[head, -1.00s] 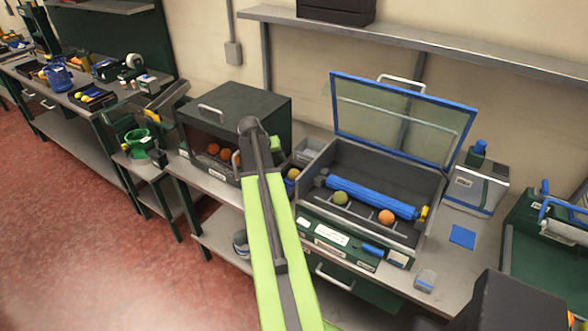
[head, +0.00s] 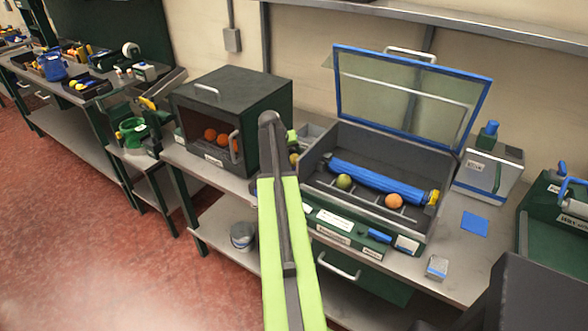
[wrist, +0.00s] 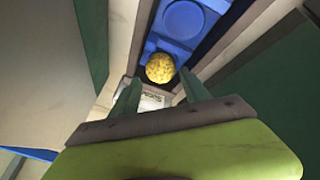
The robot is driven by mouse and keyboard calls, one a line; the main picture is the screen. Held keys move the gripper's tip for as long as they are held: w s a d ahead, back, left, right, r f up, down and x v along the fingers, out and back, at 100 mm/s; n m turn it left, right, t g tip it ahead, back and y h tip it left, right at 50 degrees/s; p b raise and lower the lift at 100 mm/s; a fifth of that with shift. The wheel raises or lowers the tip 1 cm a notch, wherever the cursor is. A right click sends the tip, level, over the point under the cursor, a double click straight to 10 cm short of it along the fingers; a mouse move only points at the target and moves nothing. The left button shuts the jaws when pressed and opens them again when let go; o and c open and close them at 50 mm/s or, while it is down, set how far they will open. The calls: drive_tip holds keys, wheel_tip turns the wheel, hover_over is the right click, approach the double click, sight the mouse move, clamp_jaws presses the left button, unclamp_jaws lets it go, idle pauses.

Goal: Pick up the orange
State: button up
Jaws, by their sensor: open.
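Several more orange balls (head: 222,138) sit inside the dark open-fronted cabinet (head: 240,100). My gripper is mostly hidden behind my arm in the head view. In the wrist view, my gripper (wrist: 160,80) is open and empty, its two green fingers apart.
The box's blue-framed clear lid (head: 405,95) stands raised, and a blue roller (head: 375,183) lies across its inside. A bottle-topped container (head: 489,165) stands to its right. A can (head: 243,236) stands on the lower shelf. The red floor (head: 130,260) at left is clear.

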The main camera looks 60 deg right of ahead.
sight(293, 157)
drive_tip(key=b+x, duration=0.4)
drive_tip(key=x, duration=0.1)
drive_tip(key=shift+w+f+b, duration=0.1)
drive_tip(key=shift+f+b, duration=0.05)
drive_tip(key=shift+b, duration=0.25)
drive_tip(key=c, duration=1)
drive_tip(key=shift+c, duration=0.2)
drive_tip(key=shift+r+p, duration=0.3)
drive_tip(key=shift+p, duration=0.05)
